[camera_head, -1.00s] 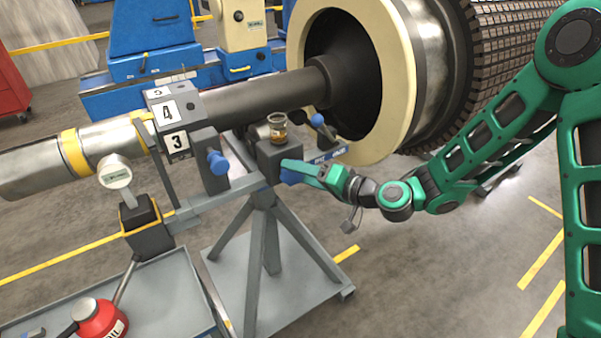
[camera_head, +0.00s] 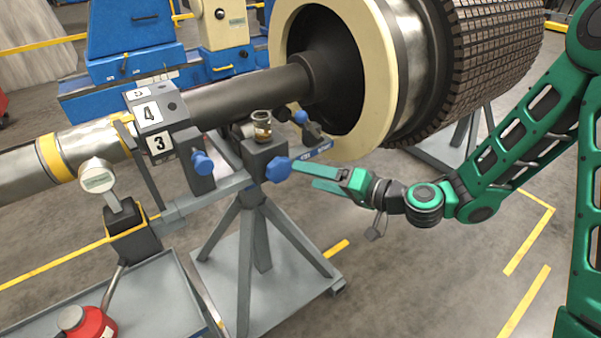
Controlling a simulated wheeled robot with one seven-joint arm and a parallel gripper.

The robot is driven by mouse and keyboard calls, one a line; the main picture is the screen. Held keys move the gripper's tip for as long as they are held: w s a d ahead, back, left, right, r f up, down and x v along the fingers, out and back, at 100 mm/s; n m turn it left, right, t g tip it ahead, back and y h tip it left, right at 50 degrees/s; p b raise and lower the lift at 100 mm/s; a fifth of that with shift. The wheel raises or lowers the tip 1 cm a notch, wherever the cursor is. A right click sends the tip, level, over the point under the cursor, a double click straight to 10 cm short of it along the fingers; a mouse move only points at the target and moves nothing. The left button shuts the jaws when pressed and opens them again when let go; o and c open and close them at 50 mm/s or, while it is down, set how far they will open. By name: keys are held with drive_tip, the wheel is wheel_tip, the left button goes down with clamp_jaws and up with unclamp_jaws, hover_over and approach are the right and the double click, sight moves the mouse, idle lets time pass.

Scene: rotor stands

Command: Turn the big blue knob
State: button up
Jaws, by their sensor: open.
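The big blue knob (camera_head: 278,169) sticks out from the right side of a dark block on top of the grey stand (camera_head: 262,240). It now shows almost whole. My gripper (camera_head: 304,175), with green fingers, is just right of the knob and points left at it. The fingers are apart with nothing between them. The upper fingertip lies close to the knob's right edge; I cannot tell if it touches.
The big rotor (camera_head: 390,60) is behind. Floor below my arm is clear.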

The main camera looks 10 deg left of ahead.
drive_tip(key=shift+v, duration=1.2)
drive_tip(key=s+d+f+g+h, duration=0.15)
drive_tip(key=d+h, duration=0.35)
drive_tip(key=d, duration=0.9)
drive_tip(key=s+d+f+g+h, duration=0.1)
drive_tip(key=s+d+f+h, duration=0.3)
drive_tip(key=d, duration=1.1)
drive_tip(key=s+d+r+m+g+h, duration=0.1)
drive_tip(key=s+d+r+m, duration=0.3)
drive_tip(key=s+d, duration=0.5)
drive_tip(key=s+d+r+m+g+h, duration=0.2)
drive_tip(key=s+d+r+m+h, duration=0.2)
drive_tip(key=s+d, duration=0.6)
wheel_tip(320, 180, up, 3)
drive_tip(key=shift+d+f, duration=0.15)
drive_tip(key=shift+d, duration=0.15)
